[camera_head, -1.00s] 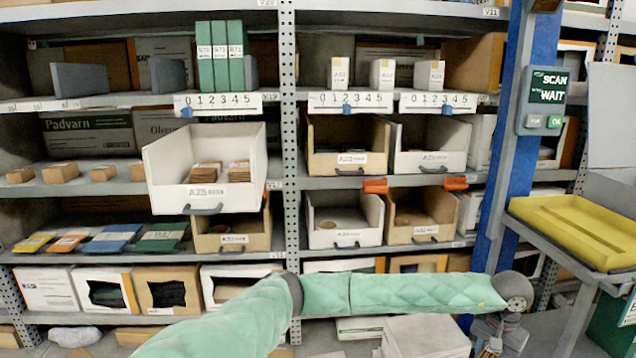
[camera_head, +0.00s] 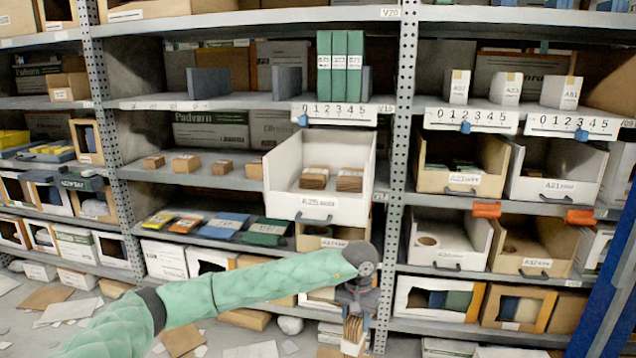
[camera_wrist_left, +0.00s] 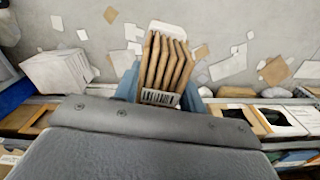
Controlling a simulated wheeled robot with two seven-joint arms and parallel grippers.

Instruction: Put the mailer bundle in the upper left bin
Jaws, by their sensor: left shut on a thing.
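The mailer bundle (camera_head: 353,332) is a stack of brown mailers. In the left wrist view the bundle (camera_wrist_left: 165,68) has a white barcode band at its near end. My left gripper (camera_head: 354,312) is shut on it, low in front of the rack post, below the bins. A white bin (camera_head: 318,208) juts out from the left bay, with brown bundles inside. Below it a cardboard-coloured bin (camera_head: 312,243) is partly hidden by my arm. In the right bay, the upper left bin (camera_head: 462,181) is cardboard-coloured and holds dark items. My right gripper is not in view.
A perforated rack post (camera_head: 401,130) divides the bays. The right bay also has a white upper bin (camera_head: 540,188), a white lower bin (camera_head: 448,252) and a cardboard-coloured lower bin (camera_head: 535,262). Orange clips (camera_head: 486,210) stick out between rows. Papers and boxes litter the floor.

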